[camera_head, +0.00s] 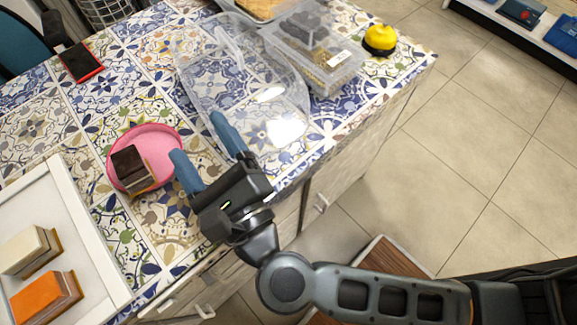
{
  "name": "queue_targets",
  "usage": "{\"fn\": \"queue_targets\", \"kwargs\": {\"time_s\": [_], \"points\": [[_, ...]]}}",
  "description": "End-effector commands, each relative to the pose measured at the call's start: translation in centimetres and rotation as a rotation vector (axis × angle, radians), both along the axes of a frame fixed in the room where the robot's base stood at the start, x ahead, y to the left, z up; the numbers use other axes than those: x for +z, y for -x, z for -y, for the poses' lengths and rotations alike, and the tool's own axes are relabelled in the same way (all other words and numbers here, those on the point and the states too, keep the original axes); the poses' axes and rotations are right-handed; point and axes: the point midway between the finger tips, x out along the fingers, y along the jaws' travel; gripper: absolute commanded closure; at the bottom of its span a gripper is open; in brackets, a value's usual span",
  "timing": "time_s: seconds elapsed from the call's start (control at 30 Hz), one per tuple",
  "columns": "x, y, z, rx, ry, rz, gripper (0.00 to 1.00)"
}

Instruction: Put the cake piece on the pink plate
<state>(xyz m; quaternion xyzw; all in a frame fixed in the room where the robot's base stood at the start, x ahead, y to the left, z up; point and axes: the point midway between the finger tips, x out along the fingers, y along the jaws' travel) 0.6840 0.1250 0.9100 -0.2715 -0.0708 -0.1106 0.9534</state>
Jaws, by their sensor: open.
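A pink plate (165,139) lies on the patterned tabletop at left centre. A dark brown cake piece (130,167) with a lighter side is on the plate, near its front left edge, and looks slightly tilted. My gripper (196,135) is open and empty, to the right of the plate. Its blue left finger is close to the plate's right rim; I cannot tell whether it touches. The right finger lies in front of a clear plastic lid.
A white tray (84,216) at lower left holds a cream cake piece (27,249) and an orange one (46,297). The clear lid (200,88), a clear container (318,62) and a yellow timer-like object (380,39) stand behind. A phone (80,62) lies at upper left.

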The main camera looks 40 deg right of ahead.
Motion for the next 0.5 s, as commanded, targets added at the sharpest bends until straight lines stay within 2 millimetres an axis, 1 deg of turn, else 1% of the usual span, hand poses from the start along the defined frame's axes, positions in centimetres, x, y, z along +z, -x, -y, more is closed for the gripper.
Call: {"fn": "queue_targets", "kwargs": {"time_s": [0.03,0.1,0.17,0.2,0.27,0.3,0.37,0.5], "points": [[-0.1,1.7,2.2,-0.03,0.143,-0.005,0.21],[0.1,3.9,4.3,-0.063,0.361,-0.011,0.21],[0.3,5.8,5.7,-0.089,0.549,-0.023,0.21],[0.4,7.1,6.6,-0.103,0.676,-0.035,0.21],[0.5,9.0,7.7,-0.119,0.868,-0.059,0.21],[0.6,10.3,8.3,-0.127,0.997,-0.078,0.21],[0.5,12.3,9.1,-0.133,1.189,-0.112,0.21],[0.2,16.7,10.4,-0.112,1.641,-0.204,0.21]]}}
